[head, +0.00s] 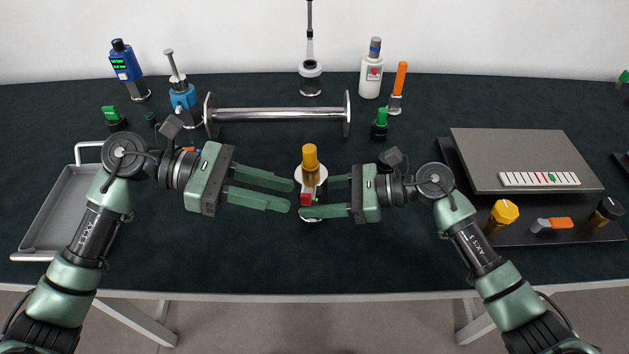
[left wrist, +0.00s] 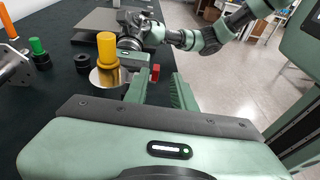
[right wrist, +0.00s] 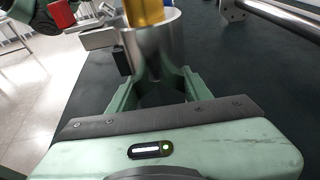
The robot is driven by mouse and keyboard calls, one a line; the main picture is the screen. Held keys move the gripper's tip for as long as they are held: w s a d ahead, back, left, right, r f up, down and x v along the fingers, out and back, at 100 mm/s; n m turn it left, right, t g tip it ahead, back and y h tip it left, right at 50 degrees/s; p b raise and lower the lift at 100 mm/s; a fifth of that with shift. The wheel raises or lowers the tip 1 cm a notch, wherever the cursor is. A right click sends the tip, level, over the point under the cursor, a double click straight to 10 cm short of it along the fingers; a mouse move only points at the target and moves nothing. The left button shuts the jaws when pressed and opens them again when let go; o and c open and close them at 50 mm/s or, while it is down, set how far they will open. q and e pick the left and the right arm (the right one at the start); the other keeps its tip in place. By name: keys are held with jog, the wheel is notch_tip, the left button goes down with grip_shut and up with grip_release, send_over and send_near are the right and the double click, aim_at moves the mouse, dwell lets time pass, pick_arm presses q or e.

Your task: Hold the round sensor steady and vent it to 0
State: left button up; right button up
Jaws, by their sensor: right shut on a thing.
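The round sensor (head: 312,176) stands near the table's middle, with a silver-white body, an upright yellow knob (head: 310,157) and a small red part (head: 305,199) at its front left. My right gripper (head: 318,198) is shut on its body from the right; the silver body (right wrist: 155,45) fills the jaws in the right wrist view. My left gripper (head: 288,196) is open and empty just left of the sensor, pointing at it. The left wrist view shows the yellow knob (left wrist: 107,50) and red part (left wrist: 155,72) beyond its fingers. No reading on the sensor is legible.
A metal rail (head: 280,114) on end flanges lies behind the sensor. Several instruments and green-capped fittings stand along the back. A grey tray (head: 45,245) is at left, a grey panel (head: 520,160) with knobs at right. The table in front is clear.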

pick_arm(q)
jog(key=c, duration=0.4)
jog(key=shift+w+d+r+m, duration=0.25)
jog(key=shift+d+r+m, duration=0.45)
jog(key=shift+d+r, duration=0.25)
grip_shut()
notch_tip(320, 180, up, 8)
jog(key=f+m+g+y, duration=0.1)
jog(key=m+y, duration=1.4)
jog(key=m, duration=0.2)
send_over(307, 191)
jog(key=w, duration=0.2)
jog(key=x, duration=0.8)
jog(key=shift+f, duration=0.15)
